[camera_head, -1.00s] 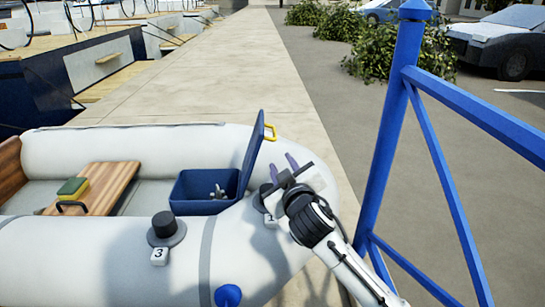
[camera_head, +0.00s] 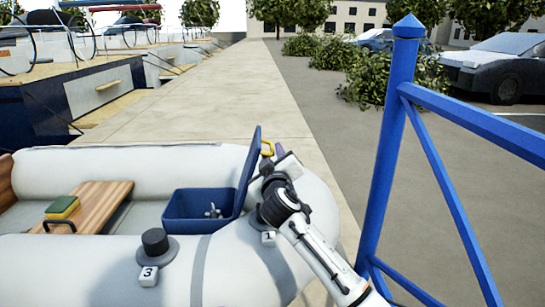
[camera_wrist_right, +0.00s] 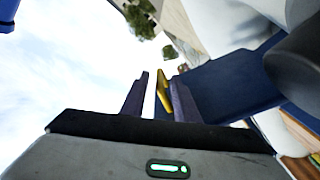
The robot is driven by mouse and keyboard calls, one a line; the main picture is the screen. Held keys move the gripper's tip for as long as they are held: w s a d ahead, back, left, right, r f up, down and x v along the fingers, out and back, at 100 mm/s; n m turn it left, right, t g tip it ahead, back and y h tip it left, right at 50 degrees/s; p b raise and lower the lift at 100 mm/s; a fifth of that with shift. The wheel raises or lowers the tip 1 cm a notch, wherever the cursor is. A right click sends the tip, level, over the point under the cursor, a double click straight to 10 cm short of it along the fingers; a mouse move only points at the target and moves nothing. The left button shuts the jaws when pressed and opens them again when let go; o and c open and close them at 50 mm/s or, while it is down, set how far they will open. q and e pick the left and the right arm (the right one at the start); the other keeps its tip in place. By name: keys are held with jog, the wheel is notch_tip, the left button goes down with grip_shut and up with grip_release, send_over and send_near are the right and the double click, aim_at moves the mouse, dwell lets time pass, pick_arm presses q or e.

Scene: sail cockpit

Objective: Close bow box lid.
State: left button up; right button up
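The dark blue bow box (camera_head: 195,212) sits inside the grey inflatable boat, with its lid (camera_head: 249,165) standing up, slightly tilted, on its right side. A yellow handle (camera_head: 267,149) is at the lid's top edge. My right gripper (camera_head: 280,152) is just right of the lid, close to the handle, and hides part of its outer face. In the right wrist view my two purple fingers (camera_wrist_right: 160,97) are apart. The yellow handle (camera_wrist_right: 163,88) shows in the gap between them; I cannot tell if they touch it. My left gripper is not in view.
A metal anchor-like item (camera_head: 213,211) lies in the box. A wooden seat (camera_head: 105,200) with a green-yellow sponge (camera_head: 62,206) is to the left. Black capped posts (camera_head: 156,245) stand on the tube. A blue railing (camera_head: 392,140) rises close on the right of my arm.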

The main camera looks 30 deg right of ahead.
jog(key=shift+w, duration=0.1)
jog(key=shift+d, duration=0.1)
grip_shut()
jog(key=shift+r, duration=0.1)
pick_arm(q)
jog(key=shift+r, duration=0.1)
pick_arm(e)
jog(key=shift+r, duration=0.1)
